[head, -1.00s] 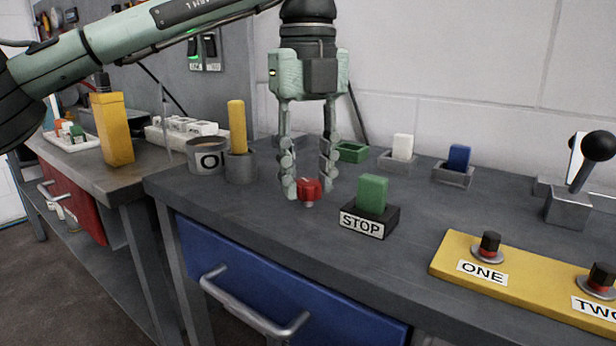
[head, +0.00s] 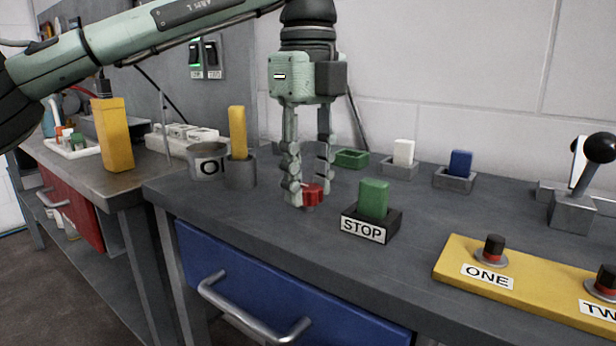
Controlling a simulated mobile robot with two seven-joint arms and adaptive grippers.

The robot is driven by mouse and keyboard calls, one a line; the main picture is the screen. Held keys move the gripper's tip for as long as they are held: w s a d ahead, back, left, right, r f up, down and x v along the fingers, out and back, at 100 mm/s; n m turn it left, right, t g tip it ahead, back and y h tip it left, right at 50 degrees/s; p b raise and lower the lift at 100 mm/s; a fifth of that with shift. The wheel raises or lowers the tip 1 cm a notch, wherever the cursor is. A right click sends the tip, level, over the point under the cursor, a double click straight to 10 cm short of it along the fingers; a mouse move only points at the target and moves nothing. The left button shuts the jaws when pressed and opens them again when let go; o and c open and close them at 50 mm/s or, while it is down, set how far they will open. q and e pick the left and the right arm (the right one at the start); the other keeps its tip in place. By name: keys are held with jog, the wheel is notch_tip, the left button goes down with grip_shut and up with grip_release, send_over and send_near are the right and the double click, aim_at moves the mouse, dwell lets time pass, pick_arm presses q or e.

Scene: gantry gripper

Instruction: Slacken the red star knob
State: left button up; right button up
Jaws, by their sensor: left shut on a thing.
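The red star knob (head: 313,194) sits low over the grey bench top (head: 250,215), in the middle of the head view. My left gripper (head: 308,192) points straight down over it, with its fingers around the knob and shut on it. The near finger hides the knob's left part. A short pale stub shows under the knob. My right gripper is not in view.
A green block (head: 373,198) in a black STOP holder stands just right of the knob. A yellow bar (head: 237,132) in a grey cup stands to the left. Small trays with white (head: 403,152) and blue (head: 460,162) blocks stand behind. A yellow button panel (head: 530,279) lies front right.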

aim_at(308, 187)
pick_arm(q)
jog(key=o, duration=1.1)
jog(key=shift+r, duration=0.15)
notch_tip(308, 187, up, 12)
jog(key=shift+f, duration=0.1)
